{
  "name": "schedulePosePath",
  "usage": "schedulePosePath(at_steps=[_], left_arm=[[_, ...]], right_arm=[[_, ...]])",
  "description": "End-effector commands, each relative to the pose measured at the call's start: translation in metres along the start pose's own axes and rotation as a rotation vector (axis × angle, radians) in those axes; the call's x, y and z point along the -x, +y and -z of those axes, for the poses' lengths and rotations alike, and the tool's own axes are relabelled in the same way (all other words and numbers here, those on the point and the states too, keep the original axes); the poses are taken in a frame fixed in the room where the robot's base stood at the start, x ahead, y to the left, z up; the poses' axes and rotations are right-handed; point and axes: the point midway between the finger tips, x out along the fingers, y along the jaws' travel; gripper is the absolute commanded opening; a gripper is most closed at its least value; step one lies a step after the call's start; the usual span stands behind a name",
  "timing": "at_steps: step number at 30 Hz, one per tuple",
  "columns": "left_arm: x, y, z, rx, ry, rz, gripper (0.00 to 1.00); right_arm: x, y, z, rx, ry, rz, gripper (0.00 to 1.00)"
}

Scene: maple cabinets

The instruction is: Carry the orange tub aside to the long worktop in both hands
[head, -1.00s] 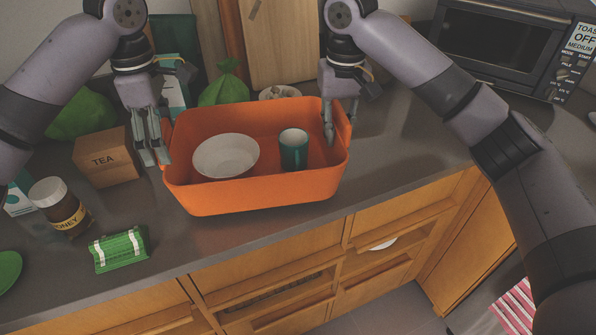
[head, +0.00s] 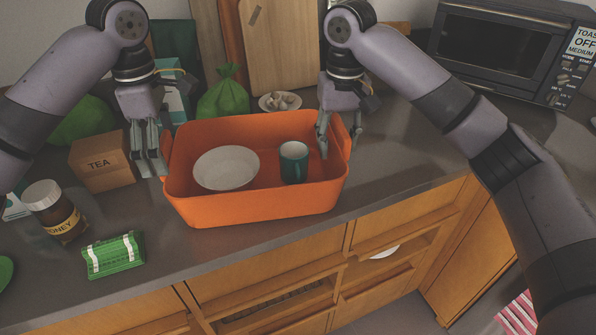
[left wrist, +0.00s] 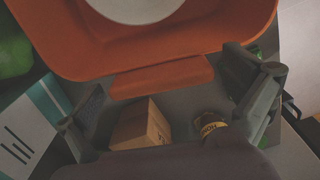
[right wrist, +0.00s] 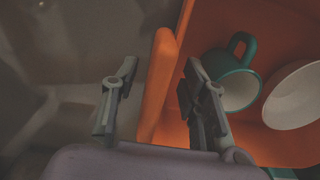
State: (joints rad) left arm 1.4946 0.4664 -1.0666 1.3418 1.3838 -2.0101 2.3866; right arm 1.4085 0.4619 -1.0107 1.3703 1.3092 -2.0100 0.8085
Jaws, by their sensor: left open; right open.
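The orange tub (head: 255,207) stands on the dark worktop near its front edge, with a handle at each end. A white bowl (head: 226,168) and a teal mug (head: 293,162) are inside it. My left gripper (head: 150,165) is open at the left handle; the left wrist view shows that handle (left wrist: 160,78) ahead, between the spread fingers. My right gripper (head: 339,140) is open at the right end, one finger inside the tub and one outside. In the right wrist view the right handle (right wrist: 157,85) lies between the fingers, with a gap beside it.
A tea box (head: 103,162), honey jar (head: 51,210) and green packet (head: 114,255) stand left of the tub. A green bag (head: 223,95) and a small dish (head: 280,102) are behind it. A toaster oven (head: 500,45) is at back right. The worktop right of the tub is clear.

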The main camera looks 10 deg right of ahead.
Motion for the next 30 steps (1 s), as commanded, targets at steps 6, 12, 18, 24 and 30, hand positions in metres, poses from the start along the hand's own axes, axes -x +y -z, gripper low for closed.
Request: schedulePosePath(at_steps=[6,12,18,24,30], left_arm=[[0.037,0.001,0.001,0.002,0.001,-0.006,1.00],[0.080,0.001,0.000,0.003,0.001,-0.006,1.00],[0.108,0.001,0.000,0.001,0.001,-0.002,1.00],[0.117,0.000,0.000,0.000,0.000,0.000,1.00],[0.117,0.000,0.000,0.000,-0.001,0.000,1.00]], right_arm=[[0.000,0.000,0.000,0.000,0.000,0.000,0.40],[0.000,0.000,0.000,0.000,0.000,0.000,0.40],[0.000,0.000,0.000,0.000,0.000,0.000,0.40],[0.007,0.000,0.001,0.000,0.003,-0.001,0.40],[0.042,0.001,0.001,-0.002,0.006,-0.002,0.40]])
